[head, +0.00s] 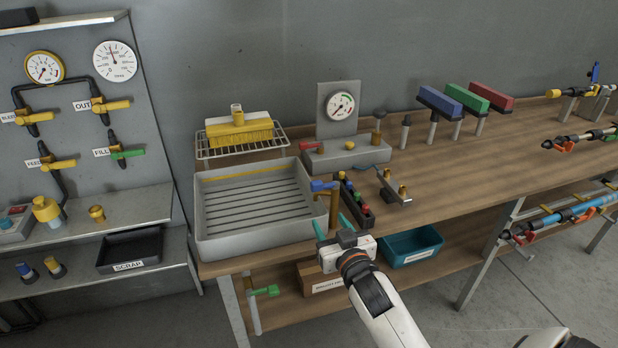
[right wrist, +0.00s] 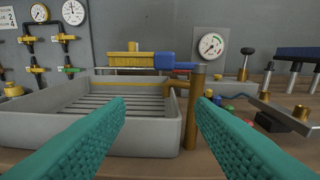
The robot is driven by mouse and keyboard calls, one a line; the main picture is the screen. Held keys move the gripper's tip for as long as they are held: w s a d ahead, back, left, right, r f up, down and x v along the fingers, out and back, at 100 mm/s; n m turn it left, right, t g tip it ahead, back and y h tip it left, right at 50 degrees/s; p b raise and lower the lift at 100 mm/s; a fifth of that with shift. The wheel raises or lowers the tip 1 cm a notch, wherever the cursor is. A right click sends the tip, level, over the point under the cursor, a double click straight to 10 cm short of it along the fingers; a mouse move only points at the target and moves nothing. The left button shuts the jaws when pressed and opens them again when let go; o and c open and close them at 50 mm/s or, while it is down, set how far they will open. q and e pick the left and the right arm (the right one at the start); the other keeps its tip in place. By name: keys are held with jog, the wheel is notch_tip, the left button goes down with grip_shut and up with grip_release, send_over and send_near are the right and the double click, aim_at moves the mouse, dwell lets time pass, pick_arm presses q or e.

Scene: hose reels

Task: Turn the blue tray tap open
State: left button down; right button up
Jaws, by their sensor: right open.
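The blue tray tap has a blue handle (head: 322,186) on an upright brass post (head: 334,208) at the right front corner of the grey slatted tray (head: 208,222). In the right wrist view the blue handle (right wrist: 166,61) points left from the top of the post (right wrist: 194,105), over the tray. My right gripper (head: 332,226) is open, with teal fingers, close to the post on the near side and lower than the handle. In the right wrist view the gripper (right wrist: 161,103) is empty, and the post stands beyond the right fingertip. My left gripper is not in view.
A narrow holder of coloured pieces (head: 362,212) and a metal bracket (head: 396,196) stand right of the tap. A gauge block (head: 345,155) and a yellow brush (head: 238,130) are behind. A green-handled valve (head: 266,291) is below the bench edge. A teal bin (head: 412,250) sits underneath.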

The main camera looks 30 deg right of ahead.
send_near(318, 184)
jog(key=shift+t+h, duration=0.3)
jog(key=x, duration=0.3)
jog(key=p+x, duration=0.1)
jog(key=x, duration=0.6)
jog(key=shift+a+f+p, duration=0.15)
jog(key=shift+f+p, duration=0.1)
jog(key=shift+p, duration=0.1)
jog(key=shift+w, duration=0.5)
